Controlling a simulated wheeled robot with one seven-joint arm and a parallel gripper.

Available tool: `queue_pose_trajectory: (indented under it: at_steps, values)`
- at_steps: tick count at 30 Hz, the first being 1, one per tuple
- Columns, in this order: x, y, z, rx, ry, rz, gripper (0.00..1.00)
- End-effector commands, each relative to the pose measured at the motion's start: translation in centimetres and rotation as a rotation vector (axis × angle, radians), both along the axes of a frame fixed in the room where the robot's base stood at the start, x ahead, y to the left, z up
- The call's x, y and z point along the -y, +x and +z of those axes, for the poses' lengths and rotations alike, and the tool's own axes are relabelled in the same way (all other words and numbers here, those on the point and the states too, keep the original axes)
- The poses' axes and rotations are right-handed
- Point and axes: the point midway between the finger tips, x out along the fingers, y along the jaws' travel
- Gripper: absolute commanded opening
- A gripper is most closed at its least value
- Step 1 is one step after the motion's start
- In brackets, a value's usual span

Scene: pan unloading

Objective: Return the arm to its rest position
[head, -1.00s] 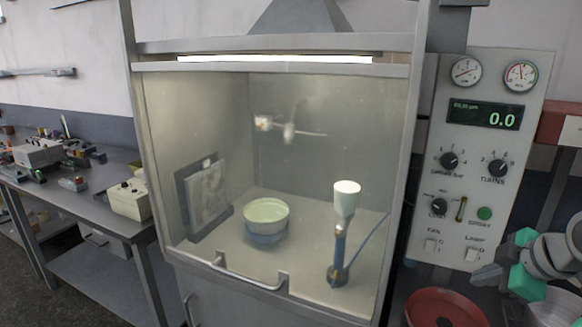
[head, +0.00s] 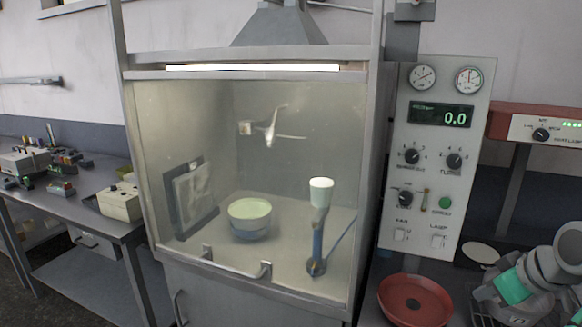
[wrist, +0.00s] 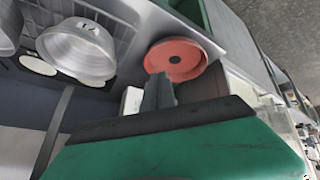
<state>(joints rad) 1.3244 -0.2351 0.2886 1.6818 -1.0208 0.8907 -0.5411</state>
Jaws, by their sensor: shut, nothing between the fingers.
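My arm, grey with green bands, shows at the right edge of the head view, low beside the red pan. My gripper (wrist: 160,92) shows in the wrist view as dark grey fingers, shut and empty, beyond the green and black part of my arm. The fingertips overlap the near edge of the red pan (wrist: 175,60) in the picture; I cannot tell whether they touch it. The pan also shows in the head view (head: 415,300), right of the glass cabinet, and looks empty.
A metal bowl (wrist: 77,48) sits by a wire rack in the wrist view. The glass cabinet (head: 245,170) holds a pale bowl (head: 250,213) and a burner-like stand (head: 317,240). A control panel (head: 437,160) stands right of it. A cluttered bench (head: 75,205) is at left.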

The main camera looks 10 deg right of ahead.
Motion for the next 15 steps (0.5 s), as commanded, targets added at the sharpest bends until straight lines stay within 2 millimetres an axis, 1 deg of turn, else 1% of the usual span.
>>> queue_pose_trajectory:
  at_steps: [1,4,7,9,11,13,15]
  values:
    - [0.6,-0.7,-1.4,-0.015,0.062,-0.111,0.00]
    - [1.7,-2.4,-4.2,-0.050,0.178,-0.342,0.00]
    - [2.1,-4.7,-7.0,-0.087,0.274,-0.568,0.00]
    - [2.0,-6.4,-8.9,-0.116,0.331,-0.725,0.00]
    - [1.1,-7.4,-10.5,-0.146,0.369,-0.836,0.00]
    - [-0.6,-8.1,-12.3,-0.188,0.398,-0.942,0.00]
    - [-3.1,-8.3,-13.8,-0.235,0.405,-1.007,0.00]
